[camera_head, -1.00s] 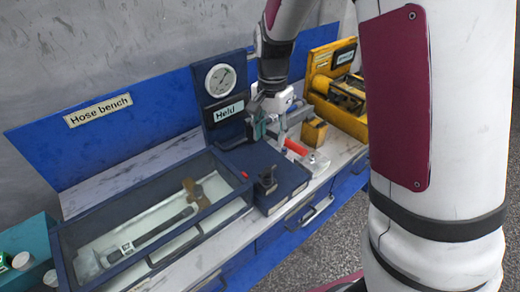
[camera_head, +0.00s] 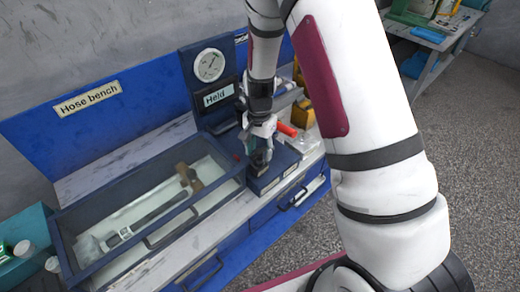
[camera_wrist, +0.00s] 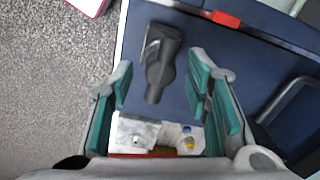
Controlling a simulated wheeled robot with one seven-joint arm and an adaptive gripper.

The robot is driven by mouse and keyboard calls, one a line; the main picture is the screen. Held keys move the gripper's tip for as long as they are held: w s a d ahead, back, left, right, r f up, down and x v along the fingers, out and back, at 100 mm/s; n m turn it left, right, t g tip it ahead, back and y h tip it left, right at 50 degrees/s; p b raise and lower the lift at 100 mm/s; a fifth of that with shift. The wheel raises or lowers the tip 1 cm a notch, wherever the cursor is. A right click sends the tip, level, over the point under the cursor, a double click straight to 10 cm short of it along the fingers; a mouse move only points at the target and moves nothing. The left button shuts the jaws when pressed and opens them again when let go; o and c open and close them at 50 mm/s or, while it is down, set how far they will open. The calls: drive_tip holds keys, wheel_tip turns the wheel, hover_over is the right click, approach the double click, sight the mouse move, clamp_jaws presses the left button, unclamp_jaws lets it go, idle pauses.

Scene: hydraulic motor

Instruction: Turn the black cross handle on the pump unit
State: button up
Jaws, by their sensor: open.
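The black cross handle (camera_wrist: 162,58) stands on top of the blue pump unit (camera_wrist: 260,70), which carries a gauge and a "Held" sign (camera_head: 218,96) on its back panel. My gripper (camera_wrist: 161,72) is open and points down over the unit. In the wrist view the handle shows between the two teal-padded fingers, with a gap on each side. I cannot tell how far down the fingers reach around it. In the head view my gripper (camera_head: 258,142) is right over the handle and hides most of it.
A blue-framed glass-topped tray (camera_head: 75,250) stands left of the unit. A red cylinder (camera_head: 287,130) and yellow parts (camera_head: 303,112) lie to the right, close behind my arm. Drawer handles (camera_head: 302,196) stick out along the bench front. The grey floor is open at the right.

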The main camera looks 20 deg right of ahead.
drive_tip(key=shift+f, duration=0.1)
drive_tip(key=shift+c, duration=0.6)
clamp_jaws()
drive_tip(key=n, duration=0.3)
drive_tip(key=shift+n, duration=0.4)
drive_tip(key=n, duration=0.4)
drive_tip(key=shift+a+n, duration=0.1)
drive_tip(key=shift+n, duration=0.2)
drive_tip(key=n, duration=0.4)
drive_tip(key=shift+b, duration=0.3)
drive_tip(key=shift+n, duration=1.8)
drive_tip(key=shift+a+n, duration=0.1)
drive_tip(key=shift+n, duration=0.2)
